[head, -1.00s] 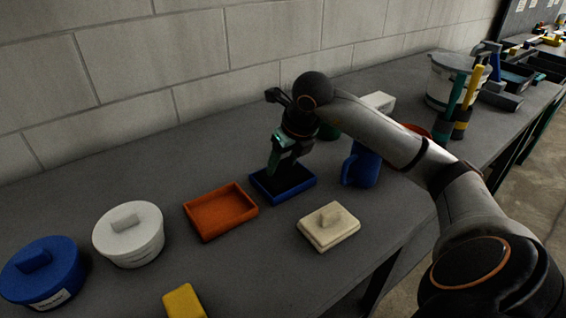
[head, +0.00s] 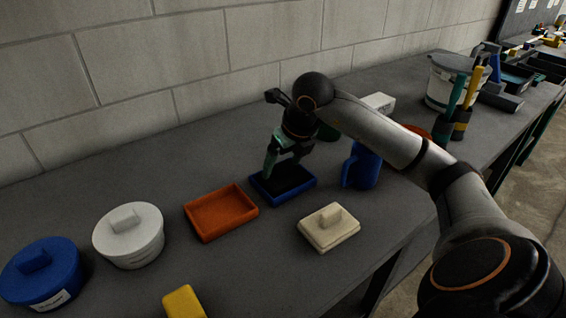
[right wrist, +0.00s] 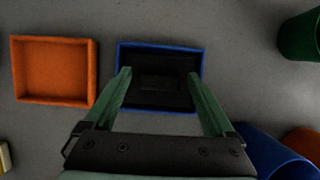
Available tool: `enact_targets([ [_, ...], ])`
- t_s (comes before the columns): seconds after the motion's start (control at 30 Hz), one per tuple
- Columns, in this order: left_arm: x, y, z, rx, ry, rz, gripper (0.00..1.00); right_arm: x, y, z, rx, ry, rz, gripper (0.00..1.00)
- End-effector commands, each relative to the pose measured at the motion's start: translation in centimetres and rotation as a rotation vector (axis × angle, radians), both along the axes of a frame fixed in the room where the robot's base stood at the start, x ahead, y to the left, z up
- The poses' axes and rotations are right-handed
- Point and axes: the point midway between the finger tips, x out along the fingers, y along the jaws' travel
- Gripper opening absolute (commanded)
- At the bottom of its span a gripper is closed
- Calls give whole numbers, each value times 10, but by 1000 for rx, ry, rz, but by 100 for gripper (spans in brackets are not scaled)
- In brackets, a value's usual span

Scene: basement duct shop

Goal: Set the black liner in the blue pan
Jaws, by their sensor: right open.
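The blue pan (head: 300,195) stands on the grey bench, right of an orange pan. The black liner (right wrist: 160,88) lies inside the blue pan, and the blue rim (right wrist: 165,45) shows around it in the right wrist view. The liner also shows as a dark inside of the pan in the head view (head: 290,183). My right gripper (head: 281,170) is above the blue pan, its green fingers spread apart with nothing between them. In the right wrist view the fingertips (right wrist: 160,75) reach over the pan's left and right sides. My left gripper is out of view.
The orange pan (head: 221,212) is left of the blue pan. A cream lidded dish (head: 329,228) is in front, and a blue mug (head: 361,167) stands to the right. White (head: 129,236) and blue (head: 42,272) lidded pots stand at left. A yellow block (head: 184,302) is near the front.

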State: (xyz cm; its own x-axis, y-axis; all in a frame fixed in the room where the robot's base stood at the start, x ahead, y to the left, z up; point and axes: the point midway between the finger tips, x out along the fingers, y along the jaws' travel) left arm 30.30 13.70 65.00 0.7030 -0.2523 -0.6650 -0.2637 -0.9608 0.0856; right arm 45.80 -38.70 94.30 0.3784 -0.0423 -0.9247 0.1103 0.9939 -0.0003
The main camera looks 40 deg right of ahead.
Motion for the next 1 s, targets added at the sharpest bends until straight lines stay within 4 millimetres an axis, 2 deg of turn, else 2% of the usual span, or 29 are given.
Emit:
enact_targets([
  [0.4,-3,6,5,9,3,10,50,-31,3,81,-1,-7,0,89],
  [0.5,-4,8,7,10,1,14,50,-37,4,96,-1,-6,1,89],
  [0.7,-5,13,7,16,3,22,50,-44,5,110,-1,-2,-1,89],
  [1.0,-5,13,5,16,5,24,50,-45,5,111,-1,-1,0,89],
])
